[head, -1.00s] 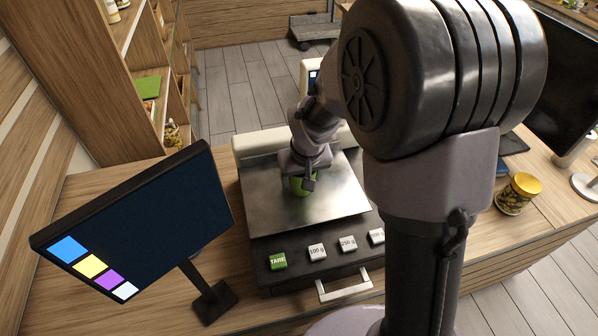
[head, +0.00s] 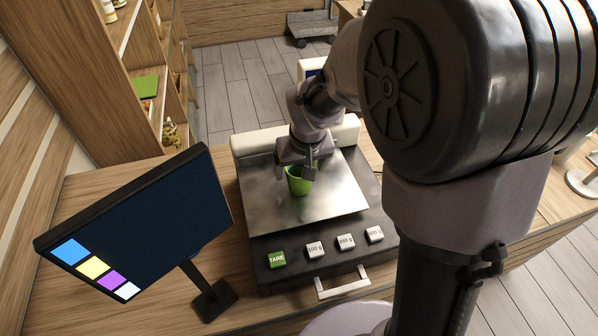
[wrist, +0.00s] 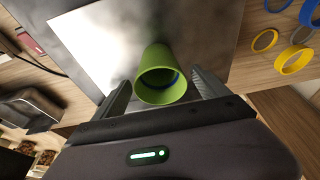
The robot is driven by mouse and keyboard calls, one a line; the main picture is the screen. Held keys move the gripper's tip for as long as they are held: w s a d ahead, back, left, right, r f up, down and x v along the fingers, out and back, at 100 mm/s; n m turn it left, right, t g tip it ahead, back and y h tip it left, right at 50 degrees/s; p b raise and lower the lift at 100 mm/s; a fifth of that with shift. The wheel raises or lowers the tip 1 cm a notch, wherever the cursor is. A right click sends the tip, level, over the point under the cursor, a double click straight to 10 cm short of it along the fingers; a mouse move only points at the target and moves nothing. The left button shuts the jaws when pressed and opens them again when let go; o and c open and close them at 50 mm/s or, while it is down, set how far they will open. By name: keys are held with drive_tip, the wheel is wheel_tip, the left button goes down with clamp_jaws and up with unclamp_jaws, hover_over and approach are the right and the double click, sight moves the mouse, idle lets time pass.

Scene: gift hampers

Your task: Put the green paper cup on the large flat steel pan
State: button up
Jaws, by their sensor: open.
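The green paper cup (head: 298,182) stands upright on the large flat steel pan (head: 335,205) of the scale, near its middle. In the wrist view the cup (wrist: 160,76) lies between the two fingers, with gaps on both sides, and its open mouth faces the camera. The pan (wrist: 100,40) spreads behind it. My gripper (head: 304,168) is just above and behind the cup in the head view. In the wrist view my gripper (wrist: 162,88) is open, its fingers apart from the cup. The cup's far side is partly hidden.
A black screen (head: 140,225) on a stand is left of the scale. Scale buttons, including a green TARE button (head: 277,260), line the front. Yellow and blue rings (wrist: 293,60) lie on the wooden counter in the wrist view. A shelf (head: 120,80) stands at the back left.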

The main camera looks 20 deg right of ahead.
drive_tip(key=s+a+r+m+t+p, duration=0.1)
drive_tip(key=s+r+m, duration=0.1)
drive_tip(key=s+r, duration=0.8)
drive_tip(key=s+a+r+m+y, duration=0.1)
drive_tip(key=s+r, duration=0.1)
drive_tip(key=s, duration=0.3)
drive_tip(key=s+a+r+m+t+y, duration=0.1)
drive_tip(key=s+r, duration=0.2)
drive_tip(key=s, duration=0.3)
drive_tip(key=shift+s+a+r, duration=0.25)
drive_tip(key=shift+a, duration=0.15)
